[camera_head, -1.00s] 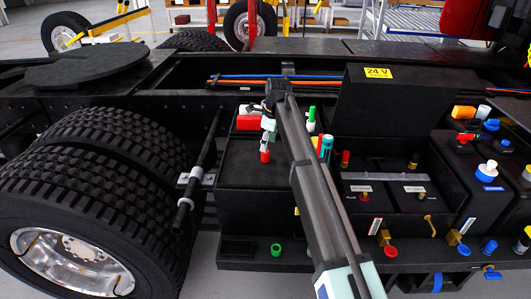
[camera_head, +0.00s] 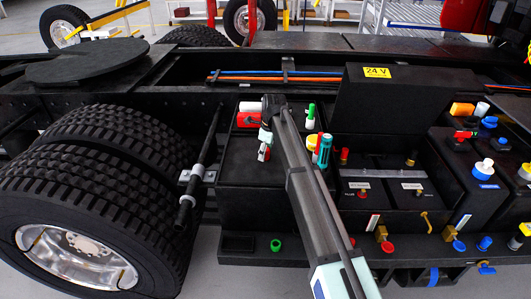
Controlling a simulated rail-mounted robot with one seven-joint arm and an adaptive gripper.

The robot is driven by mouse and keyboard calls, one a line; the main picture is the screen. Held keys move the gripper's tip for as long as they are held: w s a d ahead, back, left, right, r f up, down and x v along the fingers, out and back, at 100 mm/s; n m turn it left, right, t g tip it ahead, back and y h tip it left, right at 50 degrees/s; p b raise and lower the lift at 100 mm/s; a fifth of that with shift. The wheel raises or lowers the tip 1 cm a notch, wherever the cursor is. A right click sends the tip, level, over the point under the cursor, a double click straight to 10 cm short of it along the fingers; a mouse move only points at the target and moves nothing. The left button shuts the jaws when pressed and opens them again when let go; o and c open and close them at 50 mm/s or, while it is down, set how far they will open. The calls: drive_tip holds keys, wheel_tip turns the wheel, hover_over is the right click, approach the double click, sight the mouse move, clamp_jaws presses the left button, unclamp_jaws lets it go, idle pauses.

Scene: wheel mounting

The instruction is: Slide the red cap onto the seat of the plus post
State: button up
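My gripper (camera_head: 264,150) points down above the black box top left of the batteries, small in the picture. Whether the cap touches the surface below is unclear. On the battery to the right, a red-topped post (camera_head: 344,154) stands at the back and a small red-marked post (camera_head: 363,195) at the front beside a white label. I cannot tell for certain which is the plus post. My arm crosses in front of the box's right side.
A red and white block (camera_head: 248,116) lies behind my gripper. A green and white piece (camera_head: 310,117) and a teal cylinder (camera_head: 325,150) stand close right of my arm. The black 24 V housing (camera_head: 390,110) rises behind the batteries. Large tyres (camera_head: 85,215) fill the left.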

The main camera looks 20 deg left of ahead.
drive_tip(key=c, duration=0.4)
drive_tip(key=shift+r, duration=0.2)
wheel_tip(320, 180, up, 20)
drive_tip(key=b, duration=0.5)
drive_tip(key=shift+f, duration=0.15)
drive_tip(key=shift+o, duration=1)
clamp_jaws()
